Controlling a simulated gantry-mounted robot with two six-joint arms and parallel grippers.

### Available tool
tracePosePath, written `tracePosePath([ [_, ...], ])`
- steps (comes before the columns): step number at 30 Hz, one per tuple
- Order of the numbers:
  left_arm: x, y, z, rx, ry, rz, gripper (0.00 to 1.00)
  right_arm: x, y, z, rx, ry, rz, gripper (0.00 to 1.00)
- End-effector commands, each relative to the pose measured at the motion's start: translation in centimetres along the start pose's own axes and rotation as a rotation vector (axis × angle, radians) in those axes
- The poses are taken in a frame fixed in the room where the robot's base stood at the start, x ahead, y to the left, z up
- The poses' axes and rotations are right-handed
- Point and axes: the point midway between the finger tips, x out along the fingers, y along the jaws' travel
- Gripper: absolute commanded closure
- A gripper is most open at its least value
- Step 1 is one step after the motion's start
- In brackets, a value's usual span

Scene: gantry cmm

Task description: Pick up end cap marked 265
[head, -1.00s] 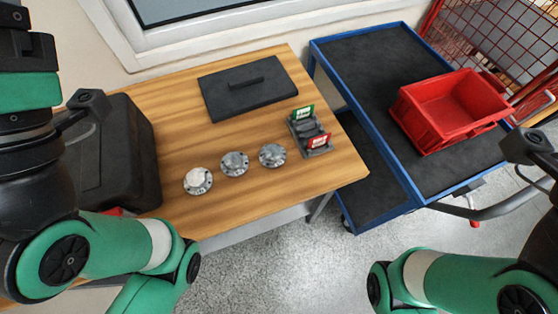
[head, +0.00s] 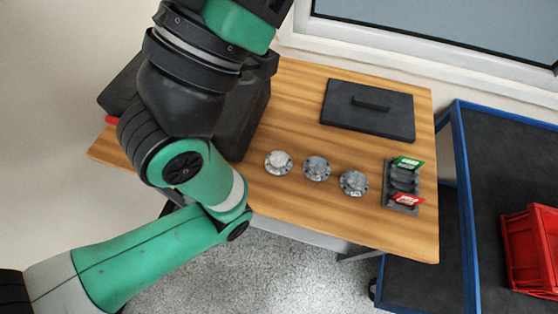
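Three round grey metal end caps stand in a row on the wooden table: a left one (head: 278,162), a middle one (head: 317,168) and a right one (head: 354,183). They sit apart from each other. Small dark marks show on their flanges, but they are too small to read, so I cannot tell which is 265. My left arm fills the left of the head view, left of the caps; its gripper fingers do not show. My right arm and gripper are out of view.
A dark rack (head: 388,190) with green and red labels stands right of the caps. A black plate with a handle (head: 340,116) lies behind them. A black case (head: 255,115) is partly behind my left arm. A blue-framed cart (head: 463,220) with a red bin (head: 532,240) stands right.

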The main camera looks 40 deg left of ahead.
Motion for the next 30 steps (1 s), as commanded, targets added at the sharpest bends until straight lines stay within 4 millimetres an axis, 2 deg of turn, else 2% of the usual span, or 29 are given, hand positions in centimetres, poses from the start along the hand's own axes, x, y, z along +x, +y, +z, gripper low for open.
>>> tracePosePath([
  [11,0.0,0.0,0.0,0.0,0.0,0.0,0.5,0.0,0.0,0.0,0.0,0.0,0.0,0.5],
  [19,0.0,0.0,0.0,0.0,0.0,0.0,0.03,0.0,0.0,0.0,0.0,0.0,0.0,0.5],
  [30,0.0,0.02,-0.2,0.046,0.009,0.001,0.03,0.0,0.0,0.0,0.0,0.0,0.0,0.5],
])
